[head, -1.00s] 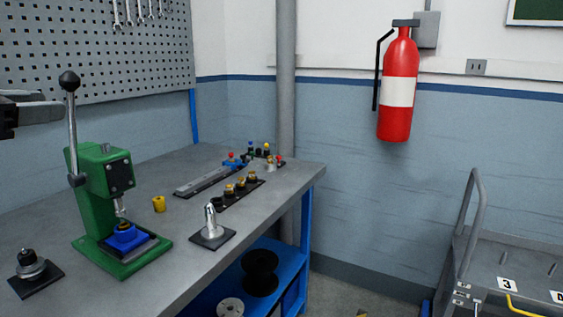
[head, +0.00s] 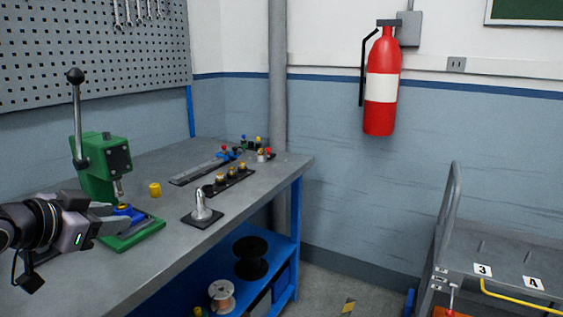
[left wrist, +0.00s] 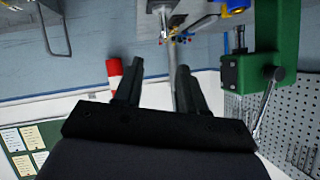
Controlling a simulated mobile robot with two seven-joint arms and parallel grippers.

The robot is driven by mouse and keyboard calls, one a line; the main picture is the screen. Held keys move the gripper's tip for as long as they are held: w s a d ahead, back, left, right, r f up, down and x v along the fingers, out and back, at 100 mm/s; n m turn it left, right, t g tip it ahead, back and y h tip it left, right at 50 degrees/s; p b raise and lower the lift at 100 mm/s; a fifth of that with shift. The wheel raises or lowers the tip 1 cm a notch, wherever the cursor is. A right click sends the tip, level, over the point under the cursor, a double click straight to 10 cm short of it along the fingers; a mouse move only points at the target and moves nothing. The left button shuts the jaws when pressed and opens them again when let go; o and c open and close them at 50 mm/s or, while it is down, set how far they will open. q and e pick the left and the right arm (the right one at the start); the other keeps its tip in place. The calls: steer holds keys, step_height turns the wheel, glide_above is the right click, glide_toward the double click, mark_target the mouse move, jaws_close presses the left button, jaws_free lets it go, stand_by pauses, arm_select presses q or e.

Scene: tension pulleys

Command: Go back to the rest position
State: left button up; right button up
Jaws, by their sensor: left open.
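My left gripper (head: 108,217) comes in from the left in the head view. It is beside the green arbor press (head: 108,165), overlapping its base in the picture; whether they touch cannot be told. The gripper is open with nothing between its fingers. In the left wrist view the two dark fingers (left wrist: 158,75) are spread apart, and the scene appears upside down. The press stands at the right there (left wrist: 268,50). A blue fixture (head: 128,211) sits on the press base, partly hidden by the gripper. My right gripper is out of view.
A fire extinguisher (head: 381,85) hangs on the wall. A trolley (head: 510,262) stands at right.

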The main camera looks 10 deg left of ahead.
arm_select(q)
steer(key=s+d+f+g, duration=0.1)
steer(key=s+d+f, duration=0.2)
steer(key=f, duration=0.4)
steer(key=s+d+f+g, duration=0.2)
steer(key=s+f, duration=0.1)
steer(key=f, duration=0.3)
steer(key=s+d+f+g, duration=0.1)
steer(key=s+d+f, duration=0.2)
steer(key=f, duration=0.4)
steer(key=s+d+f+n+g+y, duration=0.1)
steer(key=s+d+f+n+g, duration=0.15)
steer(key=s+f, duration=0.45)
steer(key=s+d+f+n+g+y, duration=0.1)
steer(key=s+d+f+g, duration=0.15)
steer(key=s, duration=0.95)
steer(key=w+d+f+t+h+p, duration=0.2)
steer(key=w+f+t, duration=0.5)
steer(key=shift+w+d+f, duration=0.15)
steer(key=shift+d+f, duration=0.15)
steer(key=shift+f, duration=0.1)
